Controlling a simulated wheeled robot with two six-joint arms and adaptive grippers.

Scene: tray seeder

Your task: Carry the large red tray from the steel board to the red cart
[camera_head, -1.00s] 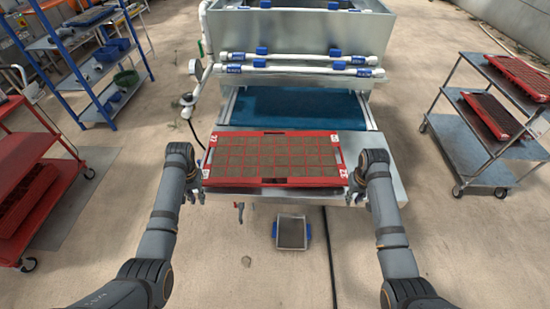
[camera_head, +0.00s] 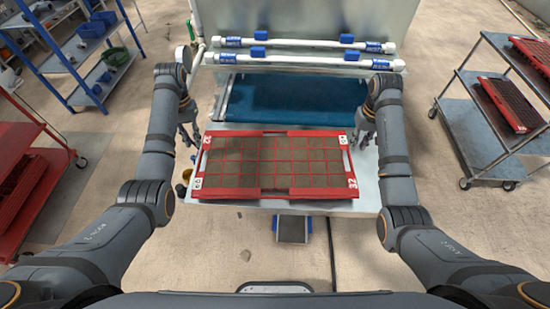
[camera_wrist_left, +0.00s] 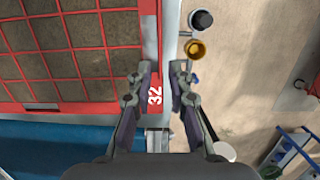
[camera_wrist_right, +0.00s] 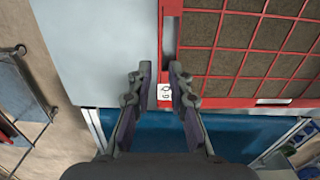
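The large red tray (camera_head: 272,194), with soil-filled cells and white labels at its corners, lies flat on the steel board (camera_head: 368,180). My left gripper (camera_head: 187,135) is at the tray's far left corner. In the left wrist view, its open fingers (camera_wrist_left: 160,76) are spread over the tray's edge, with nothing seen between them but the edge below. My right gripper (camera_head: 365,130) is at the far right corner. Its open fingers (camera_wrist_right: 159,76) are above the tray's edge in the right wrist view. Contact cannot be told. The red cart (camera_head: 60,152) stands at the left.
A large machine with white pipes (camera_head: 300,62) and a blue belt (camera_head: 290,98) stands behind the tray. A blue-framed shelf (camera_head: 75,60) is at the back left. A grey cart (camera_head: 475,130) with red trays stands at the right. A small step-like object (camera_head: 293,229) is below the board.

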